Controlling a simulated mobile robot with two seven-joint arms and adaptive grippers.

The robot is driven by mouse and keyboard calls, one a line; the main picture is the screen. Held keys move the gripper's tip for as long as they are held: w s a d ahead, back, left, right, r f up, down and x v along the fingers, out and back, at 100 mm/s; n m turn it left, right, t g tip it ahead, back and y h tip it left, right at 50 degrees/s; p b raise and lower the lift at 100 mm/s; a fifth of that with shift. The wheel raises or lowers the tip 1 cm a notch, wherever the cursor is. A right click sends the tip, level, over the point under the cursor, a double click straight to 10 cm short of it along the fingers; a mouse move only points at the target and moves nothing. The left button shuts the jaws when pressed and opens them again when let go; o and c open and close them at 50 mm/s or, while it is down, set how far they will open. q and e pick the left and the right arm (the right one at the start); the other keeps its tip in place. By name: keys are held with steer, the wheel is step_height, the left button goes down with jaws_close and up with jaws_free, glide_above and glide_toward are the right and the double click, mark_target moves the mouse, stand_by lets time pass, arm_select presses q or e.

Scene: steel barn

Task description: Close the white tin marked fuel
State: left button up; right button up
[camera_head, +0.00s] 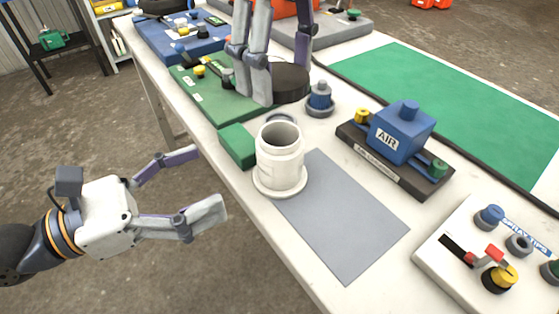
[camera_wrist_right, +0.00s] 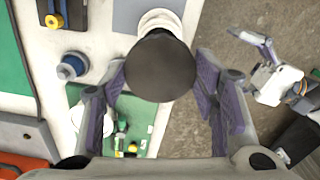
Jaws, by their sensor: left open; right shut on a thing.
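The white tin (camera_head: 279,160) stands upright on a round white base at the near edge of the table, its top open. No fuel marking is readable from here. My right gripper (camera_head: 278,80) is shut on a dark round lid (camera_head: 291,84), held behind the tin in the head view and apart from it. In the right wrist view the lid (camera_wrist_right: 160,66) sits between the fingers and hides most of the tin (camera_wrist_right: 162,19). My left gripper (camera_head: 211,178) is open and empty, left of the tin, off the table's edge.
A green block (camera_head: 238,146) is close beside the tin's left. A grey mat (camera_head: 345,220) lies to its right. A grey-blue knob (camera_head: 320,98), the blue AIR unit (camera_head: 400,132) and a spray-tips board (camera_head: 450,262) stand nearby. A green board (camera_head: 215,100) lies behind.

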mark_target(260, 156)
arm_select(q)
steer(key=x, duration=1.2)
steer(key=shift+f, duration=0.1)
steer(key=c, duration=1.8)
steer(key=shift+o, duration=0.2)
arm_select(e)
steer(key=shift+f, duration=2.55)
steer(key=shift+f, duration=0.85)
steer(key=shift+f, duration=0.6)
